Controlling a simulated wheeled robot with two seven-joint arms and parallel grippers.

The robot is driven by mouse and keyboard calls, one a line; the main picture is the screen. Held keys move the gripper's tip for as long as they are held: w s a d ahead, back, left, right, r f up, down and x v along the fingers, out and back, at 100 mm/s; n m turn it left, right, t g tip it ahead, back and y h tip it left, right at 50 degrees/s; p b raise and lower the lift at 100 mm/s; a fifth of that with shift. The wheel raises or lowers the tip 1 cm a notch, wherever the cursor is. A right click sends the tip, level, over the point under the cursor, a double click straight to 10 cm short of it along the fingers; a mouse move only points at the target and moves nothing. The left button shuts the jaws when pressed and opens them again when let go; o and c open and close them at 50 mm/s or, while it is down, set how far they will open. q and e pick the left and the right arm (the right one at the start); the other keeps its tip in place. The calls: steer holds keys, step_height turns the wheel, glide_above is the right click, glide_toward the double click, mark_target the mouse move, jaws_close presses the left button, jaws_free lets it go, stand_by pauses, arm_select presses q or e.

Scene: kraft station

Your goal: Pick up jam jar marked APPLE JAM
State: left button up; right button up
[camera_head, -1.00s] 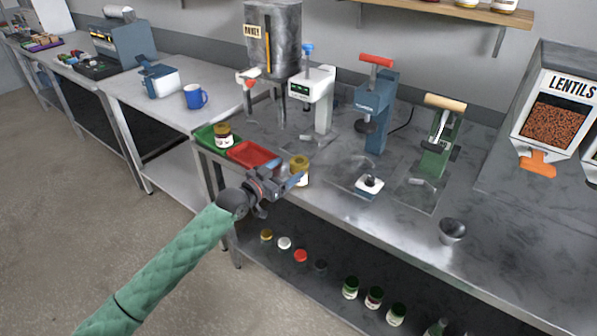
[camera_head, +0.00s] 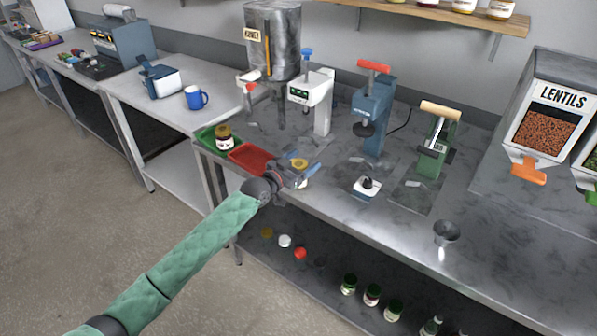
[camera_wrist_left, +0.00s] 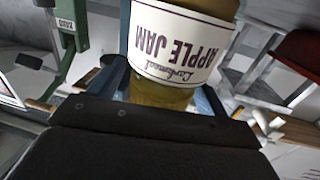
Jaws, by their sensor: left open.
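The jar marked APPLE JAM (camera_wrist_left: 175,50) fills the upper middle of the left wrist view, with a white label and yellow-brown contents. In the head view its yellow lid (camera_head: 299,163) shows on the bench, right of the red tray; the rest is mostly hidden by my gripper. My left gripper (camera_head: 311,177) is open, with its blue fingers on either side of the jar. In the wrist view a finger (camera_wrist_left: 124,40) shows along the jar's left side. I cannot tell whether the fingers touch the glass. My right gripper is not in view.
A red tray (camera_head: 262,165) and a green tray (camera_head: 205,137) holding another jar (camera_head: 224,138) lie left of the gripper. A white dispenser (camera_head: 312,95), a blue press (camera_head: 372,110) and a green press (camera_head: 436,140) stand behind and right. Several jars and lids sit on the lower shelf.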

arm_select(q)
steer(key=c, duration=1.3)
steer(key=shift+r, duration=0.1)
